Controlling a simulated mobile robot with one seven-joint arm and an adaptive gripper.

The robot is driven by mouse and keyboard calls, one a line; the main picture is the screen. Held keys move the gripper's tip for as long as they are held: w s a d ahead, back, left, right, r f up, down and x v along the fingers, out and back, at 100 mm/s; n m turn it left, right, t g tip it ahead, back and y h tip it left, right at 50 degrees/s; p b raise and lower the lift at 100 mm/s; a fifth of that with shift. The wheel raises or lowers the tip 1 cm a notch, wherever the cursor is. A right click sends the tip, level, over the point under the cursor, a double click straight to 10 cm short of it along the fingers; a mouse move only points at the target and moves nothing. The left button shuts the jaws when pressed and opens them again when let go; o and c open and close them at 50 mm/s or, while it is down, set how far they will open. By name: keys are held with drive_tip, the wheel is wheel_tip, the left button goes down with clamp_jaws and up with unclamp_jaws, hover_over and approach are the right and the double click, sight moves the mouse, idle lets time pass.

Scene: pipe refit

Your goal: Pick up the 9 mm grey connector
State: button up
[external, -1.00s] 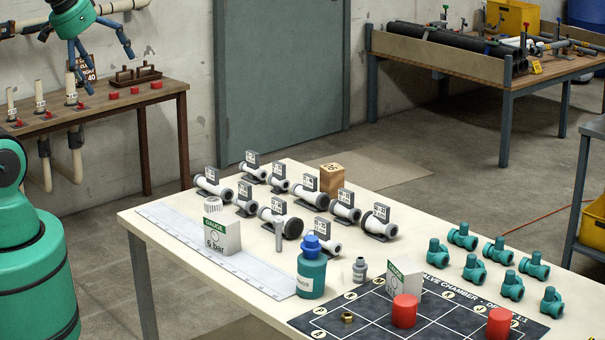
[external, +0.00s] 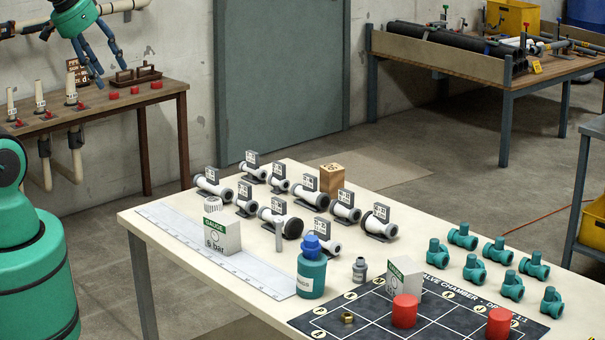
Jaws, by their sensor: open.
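A small grey fitting (external: 360,270) stands upright on the white worktable, right of a teal bottle with a blue cap (external: 312,268). I cannot read a size on it, so I cannot tell whether it is the 9 mm grey connector. Several white pipe pieces with grey ends and grey tags, such as this one (external: 380,222), stand in rows behind it; their tags are too small to read. My gripper (external: 104,74) is open and empty at the upper left, in front of the wall and far from these parts.
A white ruler strip (external: 180,236) and a "6 bar" gauge box (external: 222,236) lie on the worktable (external: 150,218). Several teal valves (external: 462,237) stand at the right. Red cylinders (external: 404,311) stand on a dark grid mat. A wooden side bench (external: 160,93) is below my gripper.

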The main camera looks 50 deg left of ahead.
drive_tip(key=w+d+g+p, duration=0.1)
drive_tip(key=w+d+p, duration=0.1)
drive_tip(key=w+d, duration=0.65)
drive_tip(key=w+d+g+p, duration=0.1)
drive_tip(key=w+d+p, duration=0.15)
drive_tip(key=w, duration=1.15)
drive_tip(key=m+g+p, duration=0.1)
drive_tip(key=g+p, duration=0.3)
drive_tip(key=p, duration=0.1)
hover_over(361, 258)
wheel_tip(361, 258, down, 33)
drive_tip(key=shift+s+d, duration=0.1)
drive_tip(key=shift+f, duration=4.25)
